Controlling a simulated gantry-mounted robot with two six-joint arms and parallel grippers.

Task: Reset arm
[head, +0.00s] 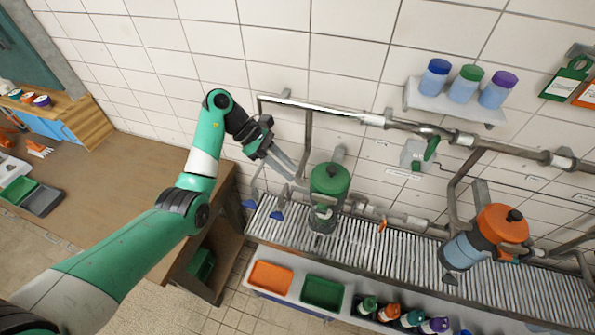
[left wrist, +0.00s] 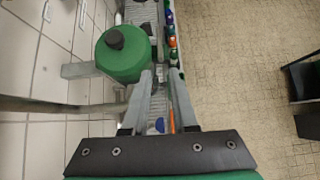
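My left arm (head: 125,250) is green and white and comes in from the left. Its gripper (head: 297,173) is in the air beside the pipework, just left of the green-topped tank (head: 330,180). In the left wrist view the two grey fingers (left wrist: 161,72) stand apart with a gap between them, and nothing is held. The green tank's domed lid with a black knob (left wrist: 122,58) shows close to the left of the fingers there. I cannot tell whether the fingers touch any pipe. My right arm is not in view.
A pipe (head: 330,108) runs along the tiled wall. An orange-topped tank (head: 500,224) stands right on the slatted bench (head: 385,257). Orange (head: 270,275) and green (head: 322,292) trays and several bottles sit below. A wooden table (head: 120,190) is left. A shelf (head: 455,106) holds three jars.

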